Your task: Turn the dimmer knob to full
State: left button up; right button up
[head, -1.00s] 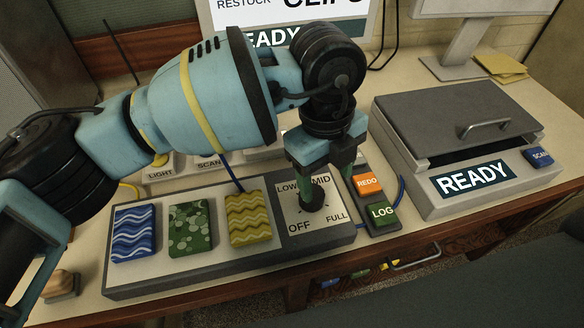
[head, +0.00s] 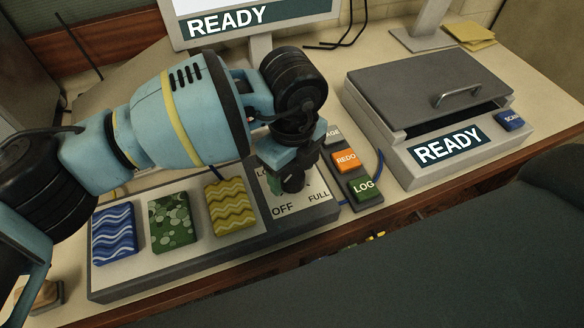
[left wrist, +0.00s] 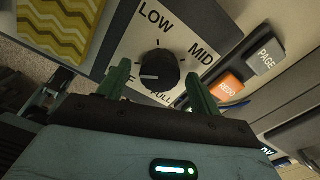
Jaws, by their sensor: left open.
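The dimmer knob (left wrist: 158,70) is black and round, on a pale dial plate marked LOW, MID, FULL and OFF. In the left wrist view its white pointer line points left, toward the partly covered OFF label. My left gripper (left wrist: 160,72) is open, with one green finger on each side of the knob in that view. I cannot tell whether the fingers touch it. In the head view my left gripper (head: 291,178) is low over the dial plate (head: 300,207) and hides much of the LOW and MID labels. The knob shows there only as a dark shape. My right gripper is not in view.
Blue (head: 114,233), green (head: 172,221) and yellow (head: 231,207) patterned tiles sit left of the dial. An orange REDO button (head: 346,160) and a green LOG button (head: 363,188) stand close on its right. A grey lidded scanner (head: 435,90) lies further right.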

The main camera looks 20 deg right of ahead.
pick_arm(q)
jog(key=shift+f, duration=0.2)
jog(key=c, duration=1)
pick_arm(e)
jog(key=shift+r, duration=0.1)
